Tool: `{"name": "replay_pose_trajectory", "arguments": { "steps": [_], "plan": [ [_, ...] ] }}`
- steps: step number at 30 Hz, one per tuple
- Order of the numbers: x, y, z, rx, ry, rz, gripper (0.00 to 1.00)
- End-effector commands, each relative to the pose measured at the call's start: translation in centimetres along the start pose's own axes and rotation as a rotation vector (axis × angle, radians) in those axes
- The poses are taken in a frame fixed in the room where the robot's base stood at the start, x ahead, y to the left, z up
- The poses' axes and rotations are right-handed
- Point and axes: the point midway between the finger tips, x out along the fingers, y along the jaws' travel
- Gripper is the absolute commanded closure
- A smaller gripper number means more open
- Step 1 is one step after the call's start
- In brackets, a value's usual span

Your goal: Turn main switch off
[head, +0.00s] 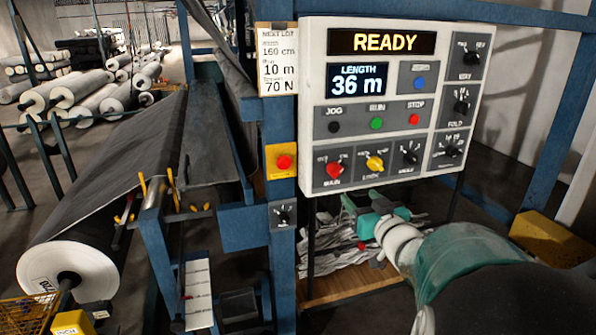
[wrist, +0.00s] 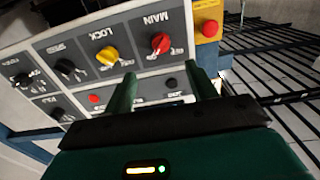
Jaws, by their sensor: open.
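The main switch (head: 334,170) is a red rotary knob at the lower left of the white control panel. In the wrist view the red main knob (wrist: 160,43) shows beyond the fingertips, with its label upside down. Its pointer setting is too small to read surely. My gripper (head: 364,204) is just below the panel's lower edge, below and slightly right of the main knob. In the wrist view my gripper (wrist: 163,84) has its two green fingers apart with nothing between them. The fingers appear clear of the knob.
A yellow lock knob (head: 375,164) sits right beside the main knob. A red button on a yellow box (head: 284,162) is to the left. The panel display (head: 382,42) reads READY. A blue post (head: 283,270) stands left of my gripper. A large fabric roll (head: 70,270) is far left.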

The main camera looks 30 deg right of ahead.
Motion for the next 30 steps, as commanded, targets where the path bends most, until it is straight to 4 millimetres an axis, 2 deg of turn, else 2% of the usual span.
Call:
{"name": "replay_pose_trajectory", "arguments": {
  "steps": [4, 8, 21, 25, 30],
  "plan": [
    [0.2, 0.3, 0.0, 0.0, 0.003, 0.002, 0.43],
    [1.7, 0.5, 0.0, 0.0, 0.001, 0.005, 0.43],
    [10.4, 0.5, 0.0, -0.001, 0.002, 0.004, 0.43],
    [12.3, 0.4, 0.0, -0.001, 0.002, 0.004, 0.43],
    [13.5, 0.4, 0.0, 0.0, 0.002, 0.004, 0.43]
  ]
}}
